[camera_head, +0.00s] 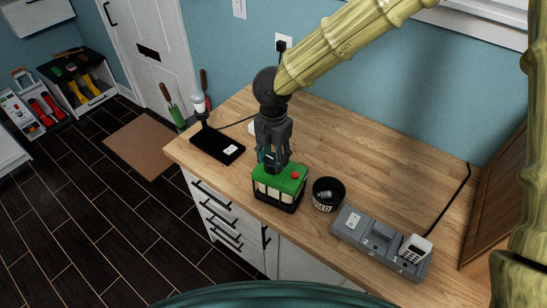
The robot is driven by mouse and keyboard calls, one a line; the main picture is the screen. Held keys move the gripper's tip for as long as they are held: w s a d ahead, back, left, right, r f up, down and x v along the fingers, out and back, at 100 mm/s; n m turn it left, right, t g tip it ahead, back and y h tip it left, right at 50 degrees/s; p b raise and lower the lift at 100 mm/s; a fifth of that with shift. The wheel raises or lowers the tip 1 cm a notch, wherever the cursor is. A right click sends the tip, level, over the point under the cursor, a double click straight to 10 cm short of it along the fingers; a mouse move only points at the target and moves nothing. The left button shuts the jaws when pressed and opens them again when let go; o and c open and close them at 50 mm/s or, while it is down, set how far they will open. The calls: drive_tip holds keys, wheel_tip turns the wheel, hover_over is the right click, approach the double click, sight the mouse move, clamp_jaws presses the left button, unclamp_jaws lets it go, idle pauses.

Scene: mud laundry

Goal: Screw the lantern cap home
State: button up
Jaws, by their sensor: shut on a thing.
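The lantern (280,190) stands upright on the wooden counter, with a green top, a dark frame and pale side panels. A red button sits on the right of its top. My gripper (271,164) points down over the left part of the green top. It is shut on a small dark piece, the lantern cap (271,170), at the lantern's top. The fingers hide most of the cap, and I cannot tell how it sits on its thread.
A black pot (328,195) with something grey inside stands right of the lantern. A grey numbered dock (372,240) holds a white handset (415,249). A black pad (217,146) lies left, with a white-topped object (199,104) behind it. The wooden counter (345,150) is clear behind.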

drive_tip(key=shift+f+m, duration=0.1)
drive_tip(key=shift+m, duration=0.2)
drive_tip(key=shift+f+m+b, duration=0.1)
drive_tip(key=shift+m+b, duration=0.3)
drive_tip(key=shift+m, duration=0.9)
drive_tip(key=shift+m+b, duration=0.6)
drive_tip(key=shift+m, duration=0.9)
drive_tip(key=shift+m+b, duration=0.8)
drive_tip(key=shift+m, duration=0.7)
